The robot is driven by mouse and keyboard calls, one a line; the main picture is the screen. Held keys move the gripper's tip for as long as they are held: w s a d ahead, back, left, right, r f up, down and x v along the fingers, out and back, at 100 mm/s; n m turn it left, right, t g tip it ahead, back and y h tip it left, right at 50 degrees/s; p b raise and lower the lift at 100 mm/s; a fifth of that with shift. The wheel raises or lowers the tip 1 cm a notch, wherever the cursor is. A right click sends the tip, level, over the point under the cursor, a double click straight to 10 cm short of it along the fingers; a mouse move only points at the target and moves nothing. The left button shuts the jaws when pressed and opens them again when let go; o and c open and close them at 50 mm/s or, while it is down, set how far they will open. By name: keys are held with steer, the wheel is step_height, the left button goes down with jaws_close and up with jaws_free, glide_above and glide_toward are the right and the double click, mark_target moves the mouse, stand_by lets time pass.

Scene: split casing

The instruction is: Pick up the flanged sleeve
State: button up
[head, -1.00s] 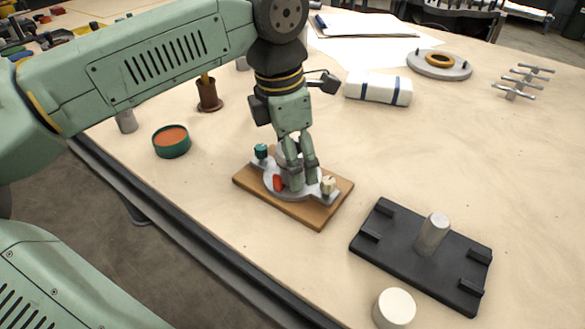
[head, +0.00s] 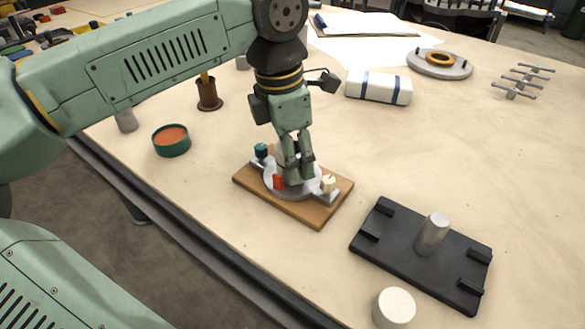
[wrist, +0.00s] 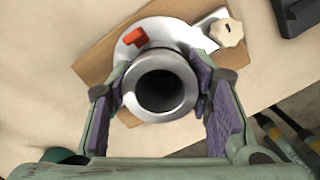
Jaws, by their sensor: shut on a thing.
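The flanged sleeve (wrist: 158,60) is a shiny grey metal tube with a wide round mouth and a dark bore, seen from above in the wrist view. My gripper (head: 299,176) is shut on it, one finger on each side. In the head view the fingers mostly hide the sleeve. It stands over a round light grey casing part (head: 271,186) on a wooden board (head: 314,216). I cannot tell whether the sleeve touches the casing.
A red piece (head: 278,182), a teal knob (head: 261,150) and a cream knob (head: 328,184) sit around the casing. A black fixture (head: 400,254) with a metal post stands to the right, a white cylinder (head: 394,308) in front. A green-rimmed bowl (head: 171,141) stands left.

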jaws_close()
steer(key=shift+r, duration=0.1)
steer(key=shift+r, duration=1.55)
steer(key=shift+s+d+r+b, duration=0.1)
steer(key=shift+s+d+b, duration=0.05)
steer(key=shift+s+b, duration=0.15)
steer(key=s+d+b, duration=0.1)
steer(key=s+d, duration=0.1)
steer(key=s, duration=0.5)
steer(key=s+d+r+b, duration=0.1)
steer(key=s+d, duration=0.2)
steer(key=s, duration=0.4)
steer(key=shift+s+d+r, duration=0.2)
steer(key=shift+r, duration=0.05)
